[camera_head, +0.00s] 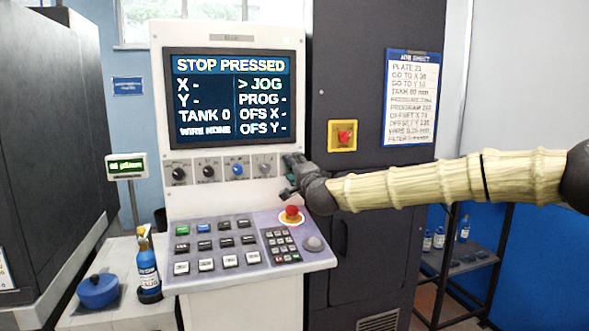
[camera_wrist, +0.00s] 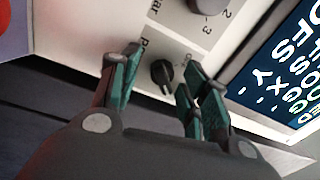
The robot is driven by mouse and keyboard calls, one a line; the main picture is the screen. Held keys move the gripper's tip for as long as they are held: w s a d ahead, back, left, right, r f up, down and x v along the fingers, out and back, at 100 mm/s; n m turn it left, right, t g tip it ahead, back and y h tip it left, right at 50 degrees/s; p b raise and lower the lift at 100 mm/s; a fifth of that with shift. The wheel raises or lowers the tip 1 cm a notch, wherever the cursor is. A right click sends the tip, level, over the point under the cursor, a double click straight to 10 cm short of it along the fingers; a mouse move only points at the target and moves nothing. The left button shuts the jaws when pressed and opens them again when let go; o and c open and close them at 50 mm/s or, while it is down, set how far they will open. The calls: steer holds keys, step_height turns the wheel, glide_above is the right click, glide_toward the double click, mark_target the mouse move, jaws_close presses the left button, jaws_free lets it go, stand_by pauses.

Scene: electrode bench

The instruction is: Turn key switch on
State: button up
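The key switch (camera_wrist: 162,73) is a small black round switch with a raised grip, on a pale panel plate in the wrist view. A partly hidden label and a "0" are printed beside it. My gripper (camera_wrist: 162,58) is open, with its green-grey fingers on either side of the switch. A gap shows between the switch and the fingers, so I see no clear contact. In the head view my gripper (camera_head: 288,176) is at the right end of the console's knob row and hides the switch there.
The console screen (camera_head: 230,97) reads STOP PRESSED. Neighbouring knobs, one blue (camera_head: 238,170), sit left of my gripper. A red stop button (camera_head: 291,214) and keypad (camera_head: 283,245) lie below it. A dark cabinet (camera_head: 375,190) stands behind my arm. A blue bottle (camera_head: 148,270) stands at left.

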steer(key=shift+s, duration=0.15)
steer(key=v, duration=1.1)
steer(key=shift+s, duration=0.35)
steer(key=shift+d+f, duration=0.1)
steer(key=shift+d, duration=0.05)
